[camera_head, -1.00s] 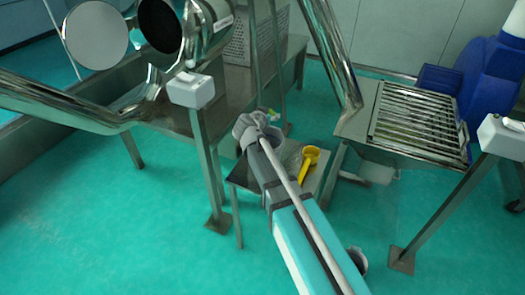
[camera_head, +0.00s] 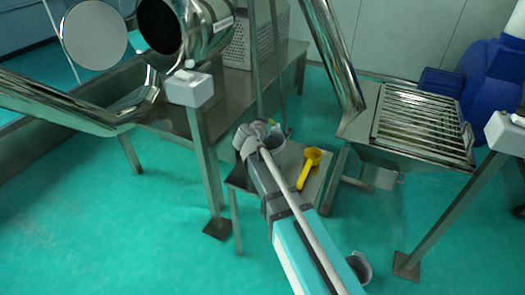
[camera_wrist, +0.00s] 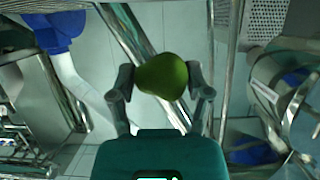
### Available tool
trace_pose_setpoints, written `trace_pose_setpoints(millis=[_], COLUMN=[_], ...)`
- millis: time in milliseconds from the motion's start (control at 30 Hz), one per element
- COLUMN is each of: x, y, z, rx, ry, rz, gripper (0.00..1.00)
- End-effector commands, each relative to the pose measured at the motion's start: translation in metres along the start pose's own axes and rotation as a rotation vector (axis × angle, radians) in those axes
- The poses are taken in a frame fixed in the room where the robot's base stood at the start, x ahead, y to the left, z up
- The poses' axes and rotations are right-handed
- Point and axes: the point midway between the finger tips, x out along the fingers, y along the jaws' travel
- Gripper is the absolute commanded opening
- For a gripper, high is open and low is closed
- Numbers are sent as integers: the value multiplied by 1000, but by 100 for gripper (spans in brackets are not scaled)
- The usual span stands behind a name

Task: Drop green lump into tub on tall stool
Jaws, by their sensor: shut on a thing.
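My gripper (camera_wrist: 162,86) is shut on the green lump (camera_wrist: 163,75), a smooth rounded piece held between its two fingers in the wrist view. In the head view my gripper (camera_head: 258,136) is seen from behind, at the stool's far left corner. Only a small green patch shows past it there. The grey tub (camera_head: 275,143) is on the stool (camera_head: 318,190), partly hidden behind my gripper and arm. My gripper overlaps the tub's left side in the picture. I cannot tell its exact height above the tub.
A yellow scoop (camera_head: 309,163) lies on the stool to the right of the tub. A grey bucket (camera_head: 358,266) stands on the floor. A steel table (camera_head: 285,60) with a perforated box, shiny pipes and a slatted steel unit (camera_head: 420,122) stand around. Green floor is clear at lower left.

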Motion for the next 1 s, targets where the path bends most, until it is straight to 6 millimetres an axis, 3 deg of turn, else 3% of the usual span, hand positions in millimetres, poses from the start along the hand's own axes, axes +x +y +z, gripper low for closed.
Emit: trace_pose_setpoints(millis=[67, 100, 267, 1000], x=[0, 0, 0, 0], y=[0, 0, 0, 0], z=[0, 0, 0, 0], rx=[0, 0, 0, 0], ry=[0, 0, 0, 0], rz=[0, 0, 0, 0], gripper=[17, 69, 99, 100])
